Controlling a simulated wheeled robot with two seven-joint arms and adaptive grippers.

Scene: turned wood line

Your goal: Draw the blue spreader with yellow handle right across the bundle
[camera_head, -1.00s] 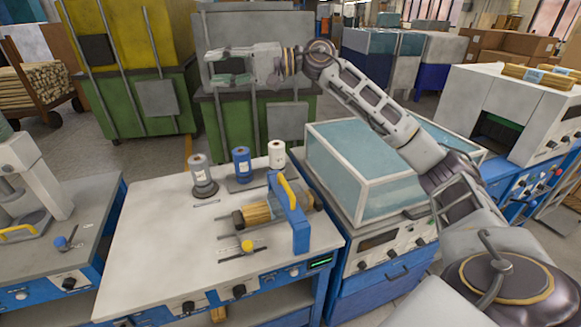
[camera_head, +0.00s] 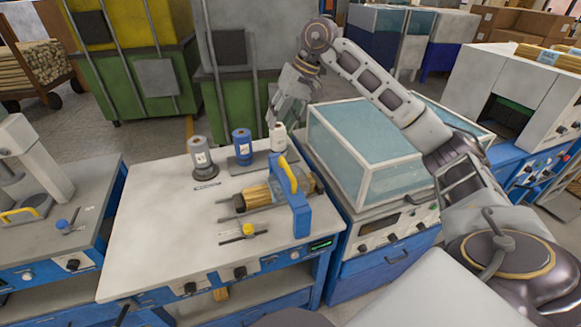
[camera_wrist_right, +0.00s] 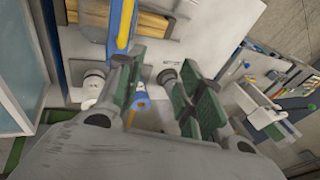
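The blue spreader (camera_head: 301,217) stands upright across the wood bundle (camera_head: 256,197) near the table's right side, its yellow handle (camera_head: 287,174) along its top. The spreader (camera_wrist_right: 114,25) and part of the bundle (camera_wrist_right: 151,22) also show at the top of the right wrist view. My right gripper (camera_head: 277,112) points down above the back edge of the table, behind the spreader and close to the white spool (camera_head: 278,138). Its fingers (camera_wrist_right: 156,85) are apart with nothing between them in the wrist view. My left gripper is not in view.
A blue spool (camera_head: 242,147) and a grey spool (camera_head: 200,158) stand at the table's back. A yellow knob (camera_head: 248,229) sits in a front slot. A glass-topped cabinet (camera_head: 365,145) stands right of the table. The table's left part (camera_head: 150,225) is clear.

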